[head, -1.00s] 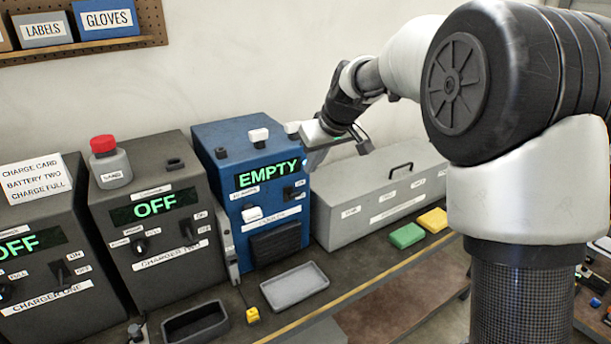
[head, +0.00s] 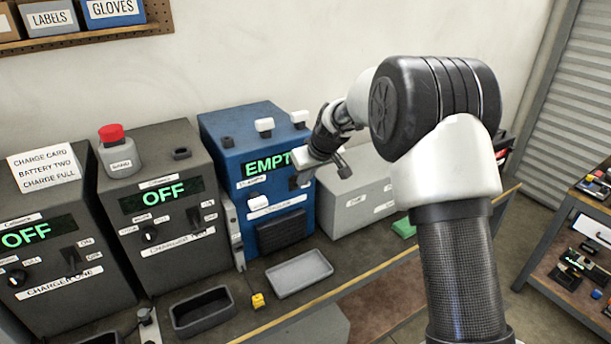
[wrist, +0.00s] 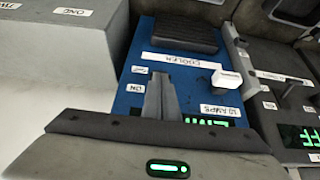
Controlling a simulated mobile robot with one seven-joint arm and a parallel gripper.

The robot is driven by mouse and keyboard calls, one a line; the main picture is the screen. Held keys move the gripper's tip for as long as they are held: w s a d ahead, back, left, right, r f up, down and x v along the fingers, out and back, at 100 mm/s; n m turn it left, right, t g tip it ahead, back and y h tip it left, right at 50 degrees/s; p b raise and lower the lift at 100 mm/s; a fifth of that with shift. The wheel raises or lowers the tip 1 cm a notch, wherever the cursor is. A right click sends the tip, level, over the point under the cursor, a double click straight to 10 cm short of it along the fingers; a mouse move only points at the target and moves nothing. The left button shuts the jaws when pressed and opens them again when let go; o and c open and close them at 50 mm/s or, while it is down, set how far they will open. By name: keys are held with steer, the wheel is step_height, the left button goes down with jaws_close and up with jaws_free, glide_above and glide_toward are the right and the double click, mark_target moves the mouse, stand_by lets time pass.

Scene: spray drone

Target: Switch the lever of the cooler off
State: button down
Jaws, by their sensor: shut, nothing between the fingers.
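The cooler (head: 220,155) is a blue box with a green display, partly covered by my arm, that reads "EMPT". In the wrist view the cooler's blue front (wrist: 132,75) appears turned over, with the COOLER label across it. My gripper (head: 301,178) is at the right part of the cooler's front, just below the display. Its fingers (wrist: 161,88) are shut together, between the small ON label and a white knob. The cooler's dark lever is hidden behind my gripper and fingers; I cannot tell its position or whether they touch it.
Two dark chargers (head: 160,190), reading OFF, stand left of the cooler. A grey case (head: 350,205) stands close on its right. A grey tray (head: 300,274) and a black tray (head: 202,312) lie in front. A green block (head: 403,228) lies near the bench edge.

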steer(key=shift+f, duration=0.1)
steer(key=b, duration=0.3)
steer(key=shift+s+d+f, duration=0.1)
steer(key=shift+s+f, duration=0.05)
steer(key=shift+f, duration=0.05)
steer(key=b, duration=0.2)
steer(key=t+b, duration=0.1)
steer(key=shift+s+d+f+y+b, duration=0.15)
steer(key=shift+f+y+b, duration=0.15)
steer(key=shift+y+b, duration=0.1)
steer(key=shift+t+y, duration=0.5)
steer(key=shift+t, duration=0.2)
steer(key=f+b, duration=0.1)
steer(key=b, duration=0.3)
steer(key=f+b, duration=0.2)
steer(key=b, duration=0.3)
steer(key=s+f+b, duration=0.1)
steer(key=b, duration=0.4)
steer(key=shift+s+d+f, duration=0.1)
steer(key=shift+d+f, duration=0.05)
steer(key=shift+d, duration=0.2)
steer(key=shift+r, duration=0.8)
